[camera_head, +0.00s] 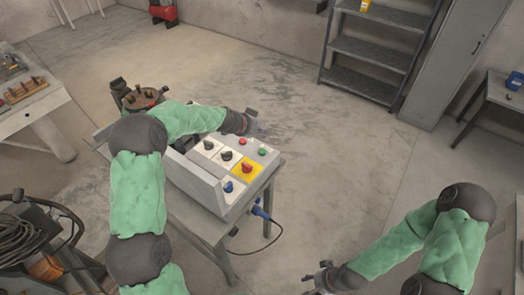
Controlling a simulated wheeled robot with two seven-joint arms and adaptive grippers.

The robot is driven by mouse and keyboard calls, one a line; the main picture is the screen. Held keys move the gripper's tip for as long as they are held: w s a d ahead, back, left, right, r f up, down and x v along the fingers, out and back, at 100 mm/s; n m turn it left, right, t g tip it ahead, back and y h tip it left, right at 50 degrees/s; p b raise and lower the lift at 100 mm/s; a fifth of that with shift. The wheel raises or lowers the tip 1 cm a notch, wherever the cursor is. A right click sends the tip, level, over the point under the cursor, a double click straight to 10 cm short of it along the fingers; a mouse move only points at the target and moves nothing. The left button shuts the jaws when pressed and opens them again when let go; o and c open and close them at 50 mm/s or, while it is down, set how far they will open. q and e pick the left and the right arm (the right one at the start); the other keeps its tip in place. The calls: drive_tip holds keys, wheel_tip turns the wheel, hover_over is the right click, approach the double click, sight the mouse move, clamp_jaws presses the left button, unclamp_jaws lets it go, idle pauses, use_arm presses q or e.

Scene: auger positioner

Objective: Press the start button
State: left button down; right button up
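A control box (213,196) stands on a small grey table. Its sloped top carries a green button (262,152), a red button (242,141), black knobs (226,155), a red knob (247,168) on a yellow plate and a blue knob (228,187). No label marking the start button can be read. My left gripper (257,124) is just beyond the box's far edge, above and behind the red and green buttons, apart from them in the picture. My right gripper (318,276) is low at the bottom, away from the box. Both are too small to tell finger opening.
My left arm passes over the box's left side and hides part of it. A blue plug and cable (262,213) hang from the box's right side. A workbench (32,108) stands at left, shelves (370,53) at back right. Open floor lies right of the box.

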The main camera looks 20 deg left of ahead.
use_arm(q)
drive_tip(key=b, duration=0.4)
hover_over(261, 152)
wheel_tip(261, 152, down, 7)
drive_tip(key=shift+w+a, duration=0.1)
drive_tip(key=shift+w, duration=0.05)
drive_tip(key=shift+f+b, duration=0.75)
drive_tip(key=shift+b, duration=0.35)
drive_tip(key=shift+f, duration=0.1)
idle(0.4)
drive_tip(key=shift+f+b, duration=0.35)
drive_tip(key=shift+b, duration=0.45)
